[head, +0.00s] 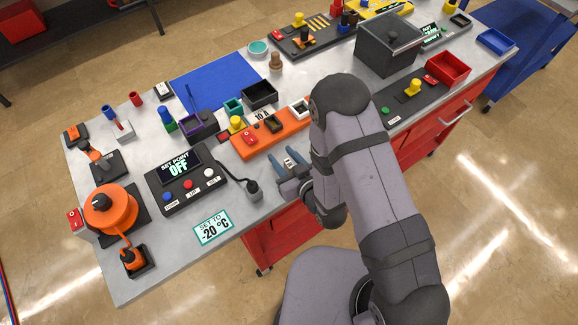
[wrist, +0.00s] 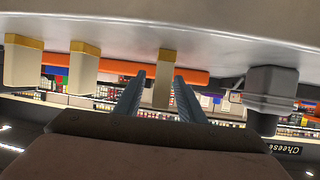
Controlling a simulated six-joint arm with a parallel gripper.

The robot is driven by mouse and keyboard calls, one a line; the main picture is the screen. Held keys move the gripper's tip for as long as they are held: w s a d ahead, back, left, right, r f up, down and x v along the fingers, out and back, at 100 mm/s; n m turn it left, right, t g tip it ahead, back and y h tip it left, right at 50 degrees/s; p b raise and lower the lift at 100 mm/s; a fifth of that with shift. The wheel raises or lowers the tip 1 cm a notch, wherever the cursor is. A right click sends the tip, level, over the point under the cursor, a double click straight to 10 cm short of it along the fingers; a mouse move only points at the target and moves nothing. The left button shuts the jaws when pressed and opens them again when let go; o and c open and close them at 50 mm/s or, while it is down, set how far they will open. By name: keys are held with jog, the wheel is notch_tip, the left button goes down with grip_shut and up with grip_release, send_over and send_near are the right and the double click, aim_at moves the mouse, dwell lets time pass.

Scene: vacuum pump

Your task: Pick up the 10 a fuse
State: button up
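My gripper (head: 283,156) is low over the table's front edge, with its two blue-grey fingers spread toward the orange block (head: 283,133). In the wrist view, which is upside down, the gripper (wrist: 160,76) is open. A cream fuse with a gold cap (wrist: 164,88) shows in the gap between the fingertips, closer to the right finger. I cannot tell if it is between them or just beyond. Two similar fuses (wrist: 84,70) (wrist: 22,62) stand to the left. No rating is readable on any fuse. The head view shows no fuse clearly; my arm covers that area. A "10 A" sign (head: 262,115) stands behind the orange block.
A grey plug (head: 253,190) on a cable stands left of my gripper; a grey object (wrist: 272,88) shows right in the wrist view. The set-point control box (head: 186,180) is farther left. A black open box (head: 259,93) lies behind the orange block.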

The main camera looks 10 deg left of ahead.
grip_shut()
jog(key=shift+r, duration=0.2)
notch_tip(320, 180, up, 10)
jog(key=shift+f+p, duration=0.15)
jog(key=shift+p, duration=0.25)
dwell(0.5)
